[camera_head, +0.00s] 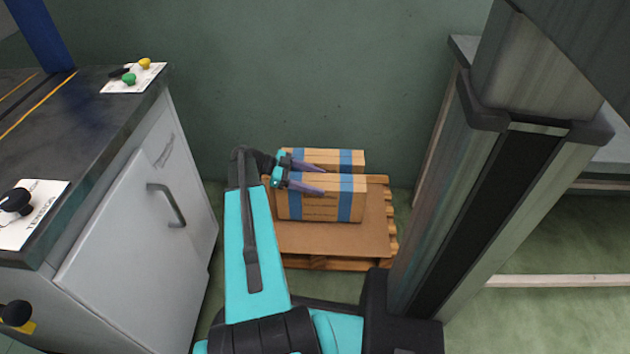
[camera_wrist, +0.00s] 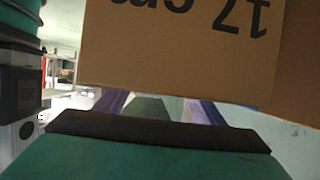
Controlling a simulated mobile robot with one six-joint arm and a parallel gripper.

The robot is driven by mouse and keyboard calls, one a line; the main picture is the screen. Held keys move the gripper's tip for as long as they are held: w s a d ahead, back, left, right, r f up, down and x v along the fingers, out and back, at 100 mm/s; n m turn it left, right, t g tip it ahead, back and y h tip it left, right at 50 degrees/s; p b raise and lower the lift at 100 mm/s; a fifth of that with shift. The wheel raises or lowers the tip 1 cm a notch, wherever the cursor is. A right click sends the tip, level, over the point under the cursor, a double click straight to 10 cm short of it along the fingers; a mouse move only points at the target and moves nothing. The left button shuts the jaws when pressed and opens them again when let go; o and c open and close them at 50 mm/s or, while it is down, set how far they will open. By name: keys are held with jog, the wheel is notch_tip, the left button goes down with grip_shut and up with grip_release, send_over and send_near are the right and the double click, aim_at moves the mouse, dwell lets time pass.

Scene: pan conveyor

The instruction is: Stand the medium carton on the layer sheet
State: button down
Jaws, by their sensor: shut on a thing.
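A brown carton with blue bands (camera_head: 322,208) is upright over the layer sheet (camera_head: 330,240), the brown board on top of the pallet. I take it to be the medium carton. My gripper (camera_head: 322,180) reaches in from the left, its two purple fingers closed across this carton's upper part. Whether its base touches the sheet or hovers just above cannot be told. In the wrist view the carton (camera_wrist: 170,55) fills the upper part, with upside-down printing ending in "17 cm". The purple fingers run up to it, and their tips are hidden.
A second blue-banded carton (camera_head: 352,160) stands close behind the held one. The wooden pallet (camera_head: 345,264) lies on the green floor by the wall. A grey cabinet (camera_head: 140,215) is at the left. Bare sheet shows in front and to the right of the held carton.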

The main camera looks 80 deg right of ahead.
jog(key=shift+f+b, duration=0.35)
jog(key=shift+f, duration=0.15)
dwell(0.3)
jog(key=shift+c, duration=2)
grip_release()
jog(key=p+v, duration=0.3)
jog(key=v, duration=0.9)
jog(key=shift+p, duration=0.35)
jog(key=shift+s, duration=0.1)
